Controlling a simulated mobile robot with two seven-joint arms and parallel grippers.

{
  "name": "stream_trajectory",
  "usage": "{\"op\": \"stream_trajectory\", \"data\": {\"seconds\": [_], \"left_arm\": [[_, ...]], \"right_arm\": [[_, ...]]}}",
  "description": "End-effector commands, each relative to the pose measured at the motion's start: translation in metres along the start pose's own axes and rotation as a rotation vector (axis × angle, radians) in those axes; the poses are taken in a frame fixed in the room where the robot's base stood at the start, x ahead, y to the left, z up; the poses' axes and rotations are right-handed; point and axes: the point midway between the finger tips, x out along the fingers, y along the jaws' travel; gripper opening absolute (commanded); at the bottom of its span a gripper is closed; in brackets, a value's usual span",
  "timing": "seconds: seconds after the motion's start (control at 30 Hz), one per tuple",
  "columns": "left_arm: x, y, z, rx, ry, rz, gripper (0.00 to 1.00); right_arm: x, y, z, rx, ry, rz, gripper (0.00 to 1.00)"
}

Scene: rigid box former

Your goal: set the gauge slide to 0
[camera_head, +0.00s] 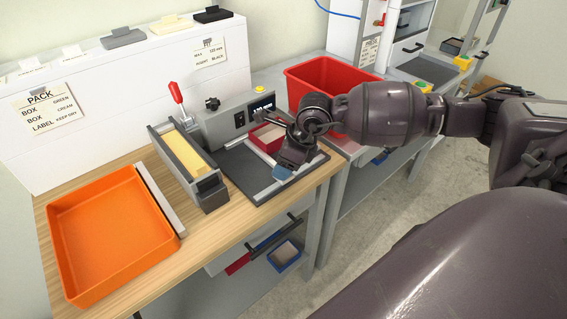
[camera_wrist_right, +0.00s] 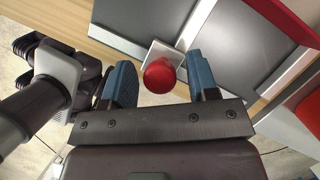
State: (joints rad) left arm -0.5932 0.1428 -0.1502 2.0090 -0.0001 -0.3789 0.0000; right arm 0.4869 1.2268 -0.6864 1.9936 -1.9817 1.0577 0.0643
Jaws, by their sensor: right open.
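The gauge slide shows in the right wrist view as a red round knob (camera_wrist_right: 159,76) on a small white block (camera_wrist_right: 162,52), beside a pale metal rail (camera_wrist_right: 196,20). My right gripper (camera_wrist_right: 159,62) is open, with one blue fingertip on each side of the knob; I cannot tell whether either touches it. In the head view my right gripper (camera_head: 283,171) is over the dark plate (camera_head: 245,168) at the bench's right end and hides the knob. The scale marks cannot be read in either view. My left gripper is not in view.
A grey unit with a small display (camera_head: 262,108) stands behind the plate. A narrow holder with yellow sheets (camera_head: 186,152) and an orange tray (camera_head: 72,205) lie to the left. A red bin (camera_head: 312,75) stands behind right. A red-handled lever (camera_head: 177,93) rises behind the holder.

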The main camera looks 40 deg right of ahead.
Motion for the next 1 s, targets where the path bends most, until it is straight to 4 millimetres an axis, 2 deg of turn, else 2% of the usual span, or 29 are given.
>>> {"op": "stream_trajectory", "data": {"seconds": [0.3, 0.37, 0.67, 0.87, 1.0], "left_arm": [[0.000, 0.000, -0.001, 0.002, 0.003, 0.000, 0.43], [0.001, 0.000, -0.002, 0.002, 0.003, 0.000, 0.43], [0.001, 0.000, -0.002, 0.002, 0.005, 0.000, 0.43], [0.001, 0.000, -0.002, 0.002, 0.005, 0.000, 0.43], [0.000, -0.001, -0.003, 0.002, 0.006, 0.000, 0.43]], "right_arm": [[0.002, 0.000, 0.000, 0.000, -0.001, 0.000, 0.54], [0.002, 0.000, 0.000, 0.000, -0.001, 0.000, 0.46], [0.002, 0.000, 0.000, 0.000, -0.001, 0.000, 0.00], [0.003, 0.002, 0.002, 0.000, -0.001, 0.002, 0.00], [0.007, 0.019, 0.013, -0.003, -0.003, 0.005, 0.00]]}}
